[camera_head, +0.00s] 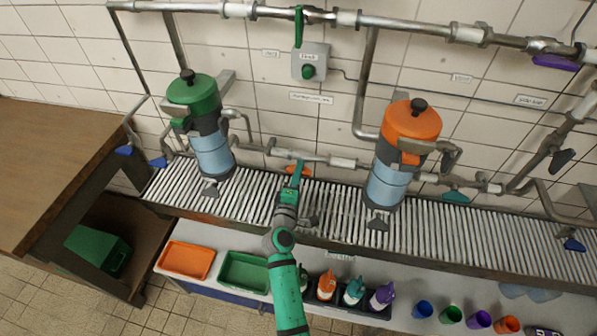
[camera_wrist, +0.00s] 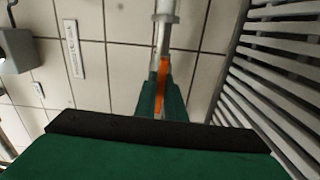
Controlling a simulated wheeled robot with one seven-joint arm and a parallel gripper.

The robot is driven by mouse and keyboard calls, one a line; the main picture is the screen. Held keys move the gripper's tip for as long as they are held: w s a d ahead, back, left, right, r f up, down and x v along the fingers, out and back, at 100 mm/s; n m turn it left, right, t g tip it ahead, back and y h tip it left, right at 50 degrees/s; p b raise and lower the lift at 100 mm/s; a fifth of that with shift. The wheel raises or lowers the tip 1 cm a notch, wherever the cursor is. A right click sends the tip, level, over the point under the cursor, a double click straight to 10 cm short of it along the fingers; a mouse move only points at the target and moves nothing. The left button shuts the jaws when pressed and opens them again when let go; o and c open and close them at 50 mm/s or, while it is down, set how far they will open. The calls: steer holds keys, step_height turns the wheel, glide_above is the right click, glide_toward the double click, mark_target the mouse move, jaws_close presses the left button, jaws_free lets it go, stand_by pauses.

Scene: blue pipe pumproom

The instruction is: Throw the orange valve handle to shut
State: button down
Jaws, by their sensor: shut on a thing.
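The orange valve handle (camera_head: 305,171) sits on the horizontal grey pipe between the two pump canisters in the head view. My gripper (camera_head: 294,168) is at the handle, with the green arm reaching up from below. In the wrist view the handle (camera_wrist: 161,88) shows as a narrow orange strip between the green fingers of my gripper (camera_wrist: 161,108). The gripper is shut on it. Much of the handle is hidden by the fingers. The grey pipe (camera_wrist: 165,20) runs away from the handle at the top of the wrist view.
A green-topped canister (camera_head: 194,95) stands left and an orange-topped canister (camera_head: 411,120) right of my gripper. A slatted grey shelf (camera_head: 340,206) lies below the pipe. A grey box with a green knob (camera_head: 309,71) is on the wall above. Trays and bottles sit below.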

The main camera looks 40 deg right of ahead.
steer(key=m, duration=0.5)
steer(key=shift+a, duration=0.1)
steer(key=m, duration=0.5)
steer(key=shift+m, duration=0.4)
steer(key=m, duration=0.6)
steer(key=shift+m, duration=0.6)
steer(key=c, duration=1.8)
jaws_free()
steer(key=shift+c, duration=0.2)
steer(key=v, duration=1)
steer(key=shift+s+a, duration=0.15)
steer(key=shift+s, duration=0.2)
